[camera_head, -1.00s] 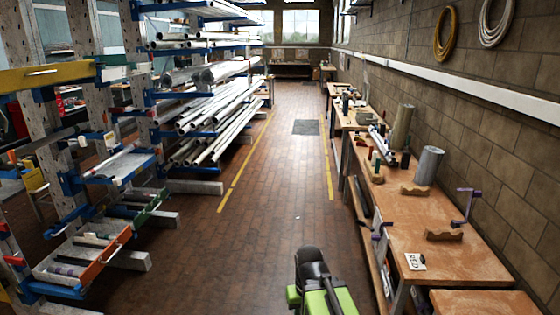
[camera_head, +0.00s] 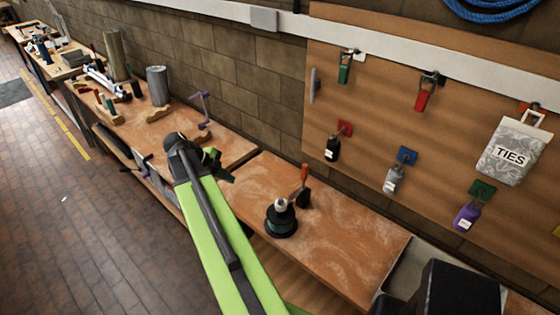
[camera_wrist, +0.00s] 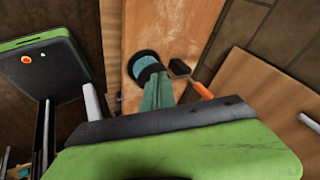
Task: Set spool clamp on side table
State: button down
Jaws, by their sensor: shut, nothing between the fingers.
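A round dark device with a teal base and pale top (camera_head: 282,217) stands on the near wooden table (camera_head: 345,245). A tool with an orange handle (camera_head: 304,176) and black block is beside it. I cannot tell whether either is the spool clamp. A purple screw clamp (camera_head: 206,108) is at the farther bench's edge. In the wrist view the teal-and-black round base (camera_wrist: 137,58) is partly hidden behind my gripper (camera_wrist: 152,72); the orange handle (camera_wrist: 203,90) is to the right. My gripper shows in the head view (camera_head: 222,168), shut and empty, left of the device.
A pegboard (camera_head: 375,125) on the right wall holds several coloured hanging items and a TIES bag (camera_head: 514,150). The farther bench (camera_head: 225,145) carries a grey cylinder (camera_head: 157,87) and wooden blocks. The near table has bare wood toward its right end. Open floor lies left.

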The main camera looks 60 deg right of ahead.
jog(key=s+d+r+m+g+y+p, duration=0.1)
jog(key=s+d+r+m+g+p, duration=0.2)
jog(key=s+d, duration=0.9)
jog(key=shift+t, duration=0.7)
jog(key=b+x, duration=0.3)
jog(key=s+a+b+x, duration=0.1)
jog(key=b+x, duration=0.2)
jog(key=a+b+x, duration=0.1)
jog(key=b+x, duration=0.3)
jog(key=shift+s+d, duration=0.1)
jog(key=shift+s, duration=0.15)
jog(key=d, duration=0.2)
jog(key=s+d+r+p, duration=0.1)
jog(key=shift+d, duration=0.4)
jog(key=shift+w, duration=0.1)
